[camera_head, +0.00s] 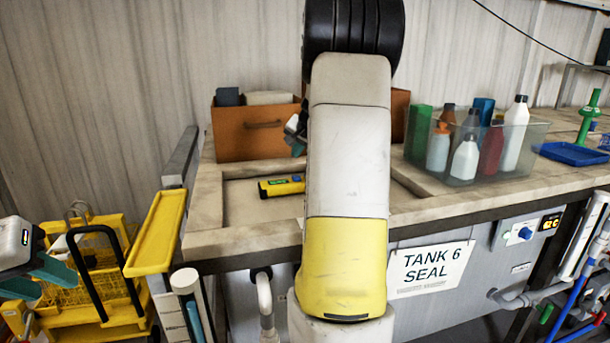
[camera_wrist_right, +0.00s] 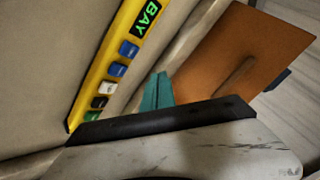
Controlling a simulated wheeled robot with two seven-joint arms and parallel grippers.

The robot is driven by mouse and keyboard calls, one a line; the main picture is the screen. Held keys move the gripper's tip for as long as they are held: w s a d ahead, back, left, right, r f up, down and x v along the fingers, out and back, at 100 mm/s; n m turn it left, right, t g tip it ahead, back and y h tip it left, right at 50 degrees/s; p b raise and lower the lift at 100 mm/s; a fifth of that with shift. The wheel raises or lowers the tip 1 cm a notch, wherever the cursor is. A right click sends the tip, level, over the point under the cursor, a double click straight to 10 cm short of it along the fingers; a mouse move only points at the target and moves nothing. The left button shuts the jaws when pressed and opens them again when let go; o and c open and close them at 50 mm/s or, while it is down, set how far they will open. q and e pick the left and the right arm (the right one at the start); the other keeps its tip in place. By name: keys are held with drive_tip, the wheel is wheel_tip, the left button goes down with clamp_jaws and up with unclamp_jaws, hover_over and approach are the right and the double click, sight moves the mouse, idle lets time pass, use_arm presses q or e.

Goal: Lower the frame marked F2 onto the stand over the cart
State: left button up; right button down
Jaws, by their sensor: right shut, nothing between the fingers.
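No frame with a readable F2 mark shows in either view. The yellow cart (camera_head: 85,312) with a wire basket stands at the lower left. I cannot make out a stand over it. My left gripper (camera_head: 42,284) is at the left edge, in front of the cart, its teal fingers apart with nothing seen between them. My right gripper is mostly hidden behind my own arm in the head view. In the right wrist view its teal fingers (camera_wrist_right: 157,92) are shut and empty, near a yellow control box (camera_wrist_right: 112,65) with coloured buttons and a green display.
The control box lies in a recess of the counter (camera_head: 235,240). An orange-brown box (camera_head: 255,145) stands behind it. A clear bin (camera_head: 530,140) of bottles and a blue tray (camera_head: 572,153) are at right. A yellow trough (camera_head: 157,235) stands beside the cart. A sign (camera_head: 430,268) reads TANK 6 SEAL.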

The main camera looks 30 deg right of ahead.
idle(0.4)
drive_tip(key=shift+d, duration=0.55)
drive_tip(key=s+d+r, duration=0.1)
drive_tip(key=d+r, duration=0.1)
drive_tip(key=d, duration=0.4)
drive_tip(key=s+d+r, duration=0.1)
drive_tip(key=s+d, duration=0.1)
drive_tip(key=d, duration=0.3)
drive_tip(key=shift+d+r, duration=0.4)
drive_tip(key=shift+f, duration=0.1)
drive_tip(key=shift+f, duration=4.35)
drive_tip(key=shift+f, duration=0.4)
